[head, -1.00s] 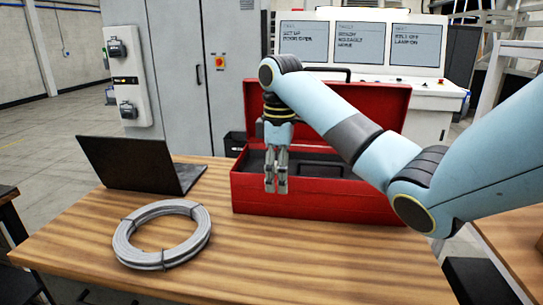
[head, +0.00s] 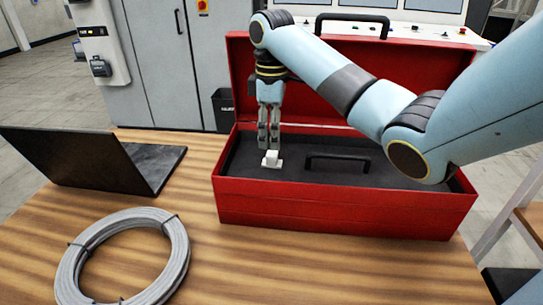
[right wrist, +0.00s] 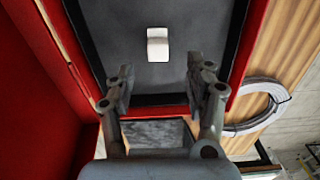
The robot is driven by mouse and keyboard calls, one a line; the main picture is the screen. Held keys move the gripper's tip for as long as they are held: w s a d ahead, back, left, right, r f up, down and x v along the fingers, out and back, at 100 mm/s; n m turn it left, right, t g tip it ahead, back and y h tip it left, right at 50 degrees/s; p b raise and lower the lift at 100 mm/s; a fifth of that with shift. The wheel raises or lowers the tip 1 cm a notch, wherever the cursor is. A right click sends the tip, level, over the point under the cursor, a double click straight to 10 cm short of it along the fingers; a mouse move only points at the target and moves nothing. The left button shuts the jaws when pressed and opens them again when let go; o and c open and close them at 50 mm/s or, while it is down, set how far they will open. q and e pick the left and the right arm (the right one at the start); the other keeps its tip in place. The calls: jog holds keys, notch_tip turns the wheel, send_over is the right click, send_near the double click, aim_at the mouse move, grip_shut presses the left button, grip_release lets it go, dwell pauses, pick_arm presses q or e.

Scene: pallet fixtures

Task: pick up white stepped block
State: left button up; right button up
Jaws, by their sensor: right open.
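The white stepped block (head: 271,159) lies on the dark floor of the open red toolbox (head: 345,207), near its left end. In the right wrist view the block (right wrist: 158,45) lies on the dark liner beyond my fingertips, with nothing around it. My right gripper (head: 269,147) points down just above the block in the head view. In the right wrist view its two fingers (right wrist: 162,85) are spread apart with nothing between them. The fingertips partly cover the block's top in the head view. My left gripper is not in view.
A black tray handle (head: 337,157) stands inside the toolbox right of the block. The toolbox walls and raised lid (head: 400,62) surround it. A grey cable coil (head: 125,262) and an open black laptop (head: 95,162) sit on the wooden table to the left.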

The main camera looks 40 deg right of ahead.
aim_at(272, 153)
jog(key=shift+f, duration=0.75)
notch_tip(272, 153, down, 5)
jog(key=shift+d+r+p, duration=0.1)
jog(key=shift+r+p, duration=0.05)
jog(key=shift+p, duration=0.55)
jog(key=shift+f, duration=0.3)
grip_shut()
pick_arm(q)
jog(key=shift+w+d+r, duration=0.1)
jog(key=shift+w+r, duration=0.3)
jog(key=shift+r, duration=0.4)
pick_arm(e)
jog(key=shift+w+r, duration=0.1)
jog(key=shift+r, duration=0.05)
